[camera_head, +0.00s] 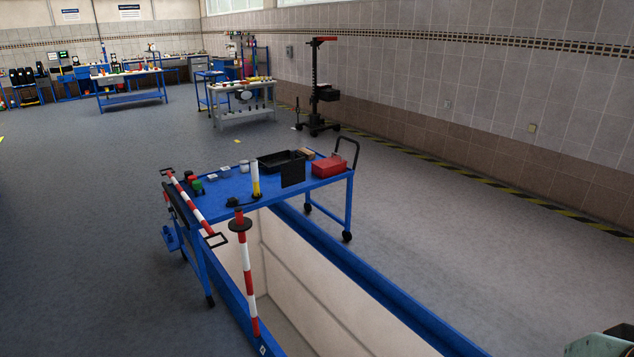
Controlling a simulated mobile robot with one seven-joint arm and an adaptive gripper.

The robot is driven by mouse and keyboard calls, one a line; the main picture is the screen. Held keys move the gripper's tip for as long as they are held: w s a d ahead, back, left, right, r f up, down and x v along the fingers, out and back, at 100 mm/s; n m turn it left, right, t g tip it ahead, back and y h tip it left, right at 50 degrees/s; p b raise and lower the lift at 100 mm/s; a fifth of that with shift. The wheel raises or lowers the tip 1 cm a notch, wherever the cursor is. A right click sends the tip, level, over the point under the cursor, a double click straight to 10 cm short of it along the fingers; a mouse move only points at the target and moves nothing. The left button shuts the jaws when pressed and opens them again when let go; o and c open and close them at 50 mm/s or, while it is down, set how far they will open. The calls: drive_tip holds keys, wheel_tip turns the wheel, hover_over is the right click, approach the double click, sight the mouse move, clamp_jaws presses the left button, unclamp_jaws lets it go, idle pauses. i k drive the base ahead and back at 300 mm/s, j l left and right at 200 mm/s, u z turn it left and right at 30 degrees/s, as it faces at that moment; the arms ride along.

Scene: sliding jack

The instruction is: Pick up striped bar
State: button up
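A red-and-white striped bar (194,205) with a dark loop handle at each end lies slanted along the left end of the blue cart. It seems to rest at the cart's edge; its exact support is unclear. A second red-and-white striped bar (247,266) stands upright at the near left rim of the pit, with a black disc near its top.
The blue cart (222,205) carries a black bin (281,162), a red box (328,166), a white-and-yellow cylinder (255,180) and small jars. It stands at the far end of an open pit with blue rims (372,275). Floor is clear left and right.

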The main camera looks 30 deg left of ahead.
sight(211, 232)
drive_tip(key=u, duration=1.9)
drive_tip(key=i+u, duration=0.35)
drive_tip(key=i, duration=2.4)
drive_tip(key=i+j, duration=0.15)
drive_tip(key=i, duration=1.05)
drive_tip(key=i+j+z, duration=0.1)
drive_tip(key=i+z, duration=0.25)
drive_tip(key=i, duration=0.15)
drive_tip(key=i+j+z, duration=0.3)
drive_tip(key=i, duration=0.15)
drive_tip(key=i+j+z, duration=0.15)
drive_tip(key=i+z, duration=0.25)
drive_tip(key=i+j+z, duration=0.15)
drive_tip(key=z, duration=0.25)
